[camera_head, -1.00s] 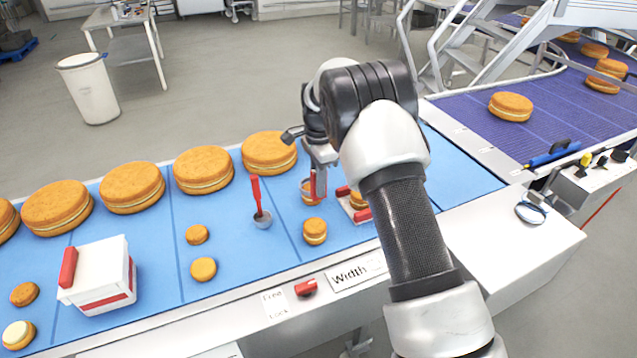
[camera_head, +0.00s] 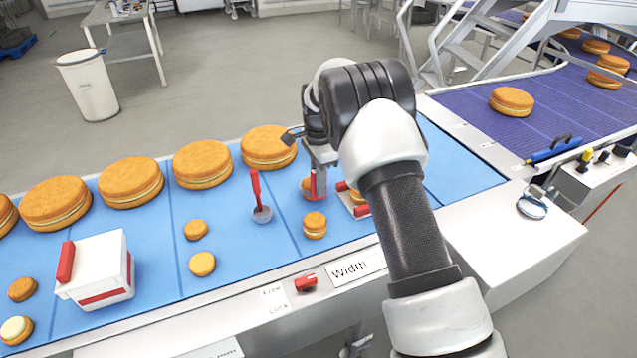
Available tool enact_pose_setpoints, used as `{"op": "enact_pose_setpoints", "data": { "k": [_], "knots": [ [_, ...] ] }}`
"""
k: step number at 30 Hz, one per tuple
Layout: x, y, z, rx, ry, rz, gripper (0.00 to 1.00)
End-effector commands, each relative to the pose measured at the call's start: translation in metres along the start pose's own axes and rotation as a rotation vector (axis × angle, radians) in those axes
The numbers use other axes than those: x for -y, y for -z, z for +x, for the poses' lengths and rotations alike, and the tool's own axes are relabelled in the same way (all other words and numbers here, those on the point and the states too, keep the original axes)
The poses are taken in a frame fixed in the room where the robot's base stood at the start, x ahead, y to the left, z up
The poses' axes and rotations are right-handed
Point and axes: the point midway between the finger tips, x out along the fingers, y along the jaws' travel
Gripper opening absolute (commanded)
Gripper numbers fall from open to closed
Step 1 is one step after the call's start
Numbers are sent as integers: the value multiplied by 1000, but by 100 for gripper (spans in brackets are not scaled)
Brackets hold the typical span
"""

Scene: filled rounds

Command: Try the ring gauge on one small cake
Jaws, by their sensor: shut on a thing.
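My gripper (camera_head: 318,168) points down over the blue belt, partly hidden behind my wrist. It is shut on a red upright handle (camera_head: 313,185), seemingly the ring gauge's. A small cake (camera_head: 305,187) stands just left of and behind the handle. The ring itself is not clear, so I cannot tell whether it is around this cake or beside it. Another small layered cake (camera_head: 315,226) stands in front, apart from the handle. To the right, a small cake (camera_head: 357,197) sits between red pieces on a pale holder, partly hidden by my arm.
Large cakes (camera_head: 202,164) line the belt's far side. A red-handled ladle (camera_head: 262,212), small cakes (camera_head: 196,230) and a white box with a red handle (camera_head: 103,270) stand to the left. A red knob (camera_head: 306,283) and a "Width" label (camera_head: 352,268) are on the front edge.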

Motion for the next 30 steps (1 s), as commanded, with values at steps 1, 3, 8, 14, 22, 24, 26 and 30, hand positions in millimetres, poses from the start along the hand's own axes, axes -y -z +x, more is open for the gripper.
{"op": "enact_pose_setpoints", "data": {
  "k": [1,3,8,14,22,24,26,30],
  "knots": [
    [0,0,2,0,0,0,0],
    [0,0,1,0,0,0,0],
    [0,0,1,0,0,0,0],
    [0,0,1,0,0,0,0],
    [0,0,2,0,0,0,0],
    [0,0,2,0,0,0,0],
    [0,0,2,0,0,0,0],
    [0,0,2,0,0,0,37]
  ]
}}
